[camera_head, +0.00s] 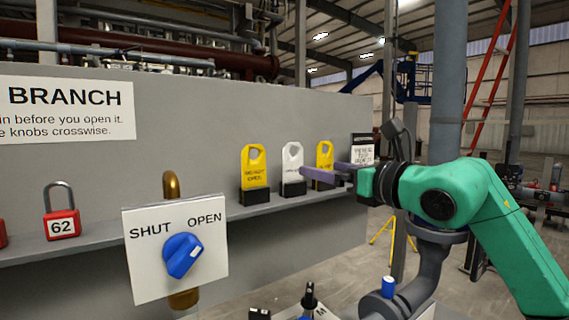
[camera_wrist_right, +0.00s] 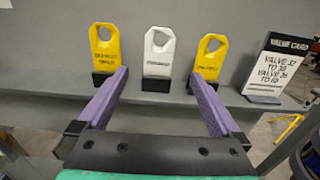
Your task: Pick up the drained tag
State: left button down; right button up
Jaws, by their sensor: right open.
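Three tags stand in black bases on a grey ledge. The white tag (camera_head: 292,168) is in the middle, also in the right wrist view (camera_wrist_right: 158,55); its small lettering looks like "DRAINED" but is hard to read. A yellow tag (camera_head: 254,168) stands left of it and another yellow tag (camera_head: 324,157) right of it. My right gripper (camera_head: 318,174) is open and empty. In the right wrist view its two purple fingers (camera_wrist_right: 158,84) point at the ledge, with the white tag centred between them and apart from both. My left gripper is not seen.
A valve card (camera_wrist_right: 272,70) stands right of the tags. Left along the ledge (camera_head: 95,244) are a red padlock (camera_head: 62,224) marked 62 and a SHUT/OPEN plate (camera_head: 150,270) with a blue knob (camera_head: 182,256). The grey wall panel (camera_head: 200,120) rises behind the tags.

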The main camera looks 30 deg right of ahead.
aim_at(294, 164)
jog(key=w+p, duration=0.1)
jog(key=w, duration=0.1)
jog(key=w+p, duration=0.2)
jog(key=w+a+p, duration=0.1)
jog(key=w, duration=0.2)
jog(key=shift+r+p, duration=0.25)
jog(key=shift+p, duration=0.05)
jog(key=w+p, duration=0.4)
jog(key=shift+a+f, duration=0.1)
jog(key=shift+a, duration=0.25)
jog(key=shift+w+f, duration=0.3)
jog(key=shift+f, duration=0.1)
jog(key=c, duration=1.4)
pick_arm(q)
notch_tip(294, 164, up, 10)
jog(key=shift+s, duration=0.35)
pick_arm(e)
jog(key=shift+o, duration=0.2)
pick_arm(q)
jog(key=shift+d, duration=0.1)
pick_arm(e)
jog(key=shift+r, duration=0.1)
